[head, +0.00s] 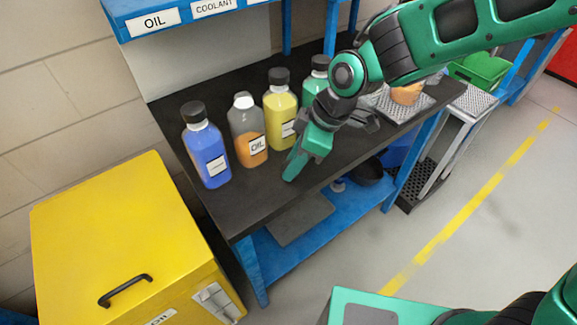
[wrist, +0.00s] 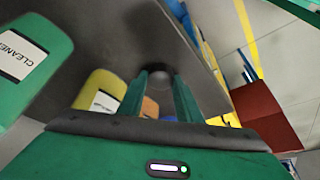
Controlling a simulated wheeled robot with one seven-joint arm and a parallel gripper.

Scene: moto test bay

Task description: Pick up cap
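My gripper (head: 294,167) points down over the front of the dark bench top, right of the oil bottle (head: 247,130). In the wrist view my gripper (wrist: 160,76) has its two fingers apart, so it is open. A small dark rounded shape (wrist: 160,69) shows between the fingertips; it may be the cap, but it is too blurred to be sure, and I cannot tell whether the fingers touch it. No loose cap shows in the head view. The oil bottle has a pale top, unlike the black-capped bottles beside it.
A blue bottle (head: 206,153), a yellow bottle (head: 280,115) and a green bottle (head: 315,82) stand close by along the bench (head: 245,197). A yellow cabinet (head: 120,235) stands at the left. A blue labelled shelf (head: 182,14) is above. The bench's front edge is near my gripper.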

